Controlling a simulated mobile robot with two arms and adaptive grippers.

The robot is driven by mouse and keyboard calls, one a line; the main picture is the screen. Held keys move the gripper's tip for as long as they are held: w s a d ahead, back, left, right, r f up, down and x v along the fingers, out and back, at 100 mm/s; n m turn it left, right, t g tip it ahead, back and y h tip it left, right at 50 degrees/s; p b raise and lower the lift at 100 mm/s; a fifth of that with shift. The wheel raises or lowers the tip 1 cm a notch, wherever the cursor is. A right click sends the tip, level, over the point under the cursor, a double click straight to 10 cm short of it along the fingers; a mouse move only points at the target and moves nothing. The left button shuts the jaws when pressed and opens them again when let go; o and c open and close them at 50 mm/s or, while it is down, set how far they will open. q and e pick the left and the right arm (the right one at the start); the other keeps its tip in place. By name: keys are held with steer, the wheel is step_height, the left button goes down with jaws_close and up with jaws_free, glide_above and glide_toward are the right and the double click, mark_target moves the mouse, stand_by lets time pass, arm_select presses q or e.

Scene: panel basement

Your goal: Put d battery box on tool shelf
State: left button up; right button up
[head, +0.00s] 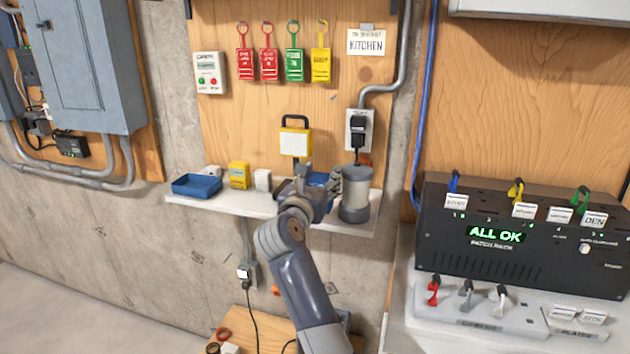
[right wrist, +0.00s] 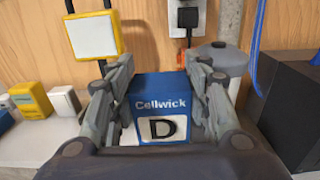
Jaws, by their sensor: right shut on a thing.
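The D battery box (right wrist: 160,105) is blue with a white label reading "Cellwick" and a "D". My right gripper (right wrist: 158,100) is shut on it, with a finger on each side. In the head view the right gripper (head: 318,187) is over the tool shelf (head: 345,225), and a little of the blue box shows behind the fingers. Most of the box is hidden there. I cannot tell whether its bottom touches the shelf. My left gripper is not in view.
On the shelf are a blue tray (head: 196,185), a yellow box (head: 239,175), a small white box (head: 263,180) and a grey canister (head: 355,195) close right of the gripper. A work lamp (head: 295,142) stands behind. A black panel device (head: 525,235) is at the right.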

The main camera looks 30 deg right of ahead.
mark_target(317, 185)
steer(key=w, duration=0.1)
steer(key=w+d, duration=0.1)
steer(key=w, duration=0.2)
steer(key=shift+d+f+p, duration=0.1)
steer(key=shift+d+p, duration=0.2)
steer(key=shift+d, duration=0.05)
step_height(317, 185, down, 3)
steer(key=shift+w+f+p, duration=0.1)
steer(key=shift+f+p, duration=0.05)
steer(key=shift+p, duration=0.4)
steer(key=shift+f, duration=0.2)
steer(key=shift+f, duration=0.2)
steer(key=o, duration=1.2)
